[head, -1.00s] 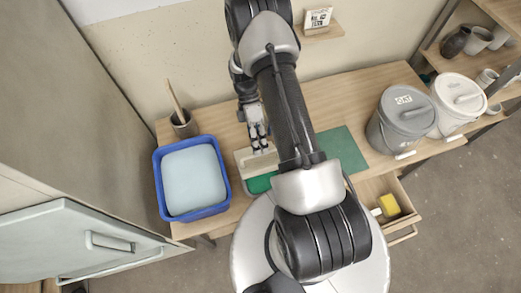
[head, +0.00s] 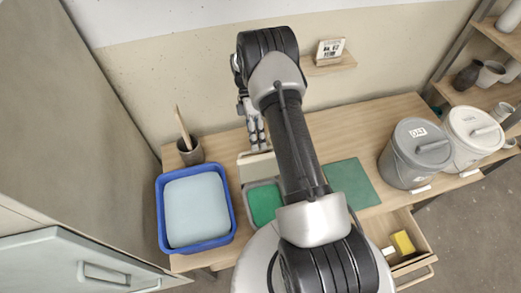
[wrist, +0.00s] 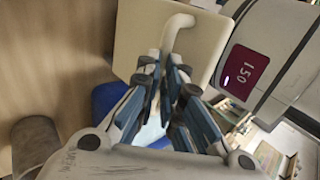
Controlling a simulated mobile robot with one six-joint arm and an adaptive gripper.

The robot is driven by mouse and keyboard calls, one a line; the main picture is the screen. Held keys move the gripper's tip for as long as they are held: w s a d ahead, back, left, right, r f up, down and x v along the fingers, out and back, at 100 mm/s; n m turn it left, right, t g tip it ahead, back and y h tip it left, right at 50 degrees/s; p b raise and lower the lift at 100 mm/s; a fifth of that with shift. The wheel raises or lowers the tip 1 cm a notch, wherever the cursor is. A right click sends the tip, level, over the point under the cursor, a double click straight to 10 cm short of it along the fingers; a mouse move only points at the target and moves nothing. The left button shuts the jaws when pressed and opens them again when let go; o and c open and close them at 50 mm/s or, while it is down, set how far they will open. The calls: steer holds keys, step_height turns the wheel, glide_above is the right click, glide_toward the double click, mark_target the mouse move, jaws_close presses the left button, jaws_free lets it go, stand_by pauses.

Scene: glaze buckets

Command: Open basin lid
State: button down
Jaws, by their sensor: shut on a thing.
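The basin (head: 247,200) is a small pale tub with green inside, on the workbench between a blue tub and my arm. Its cream lid (head: 255,166) is tilted up at the back edge, so the green inside shows; my arm hides the basin's right part. My gripper (head: 257,146) is behind the lid. In the wrist view, my gripper (wrist: 165,72) is shut on the curved handle (wrist: 180,32) of the cream lid (wrist: 138,38).
The blue tub (head: 161,215) with a pale slab stands close left of the basin. A cup with a brush (head: 190,152) is behind it. A green mat (head: 352,183) lies right of my arm. Lidded buckets (head: 407,160) stand at right, above an open drawer (head: 418,262).

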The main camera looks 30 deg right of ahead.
steer(key=shift+s+f, duration=0.2)
steer(key=shift+f, duration=1.25)
steer(key=c, duration=1.6)
jaws_free()
steer(key=o, duration=0.4)
steer(key=shift+w, duration=0.1)
steer(key=shift+c, duration=0.2)
steer(key=shift+w, duration=0.1)
steer(key=shift+c, duration=0.4)
steer(key=v, duration=1)
steer(key=shift+w+r, duration=0.2)
steer(key=c, duration=0.3)
steer(key=shift+v, duration=0.95)
steer(key=shift+c, duration=0.2)
steer(key=shift+s+r, duration=0.1)
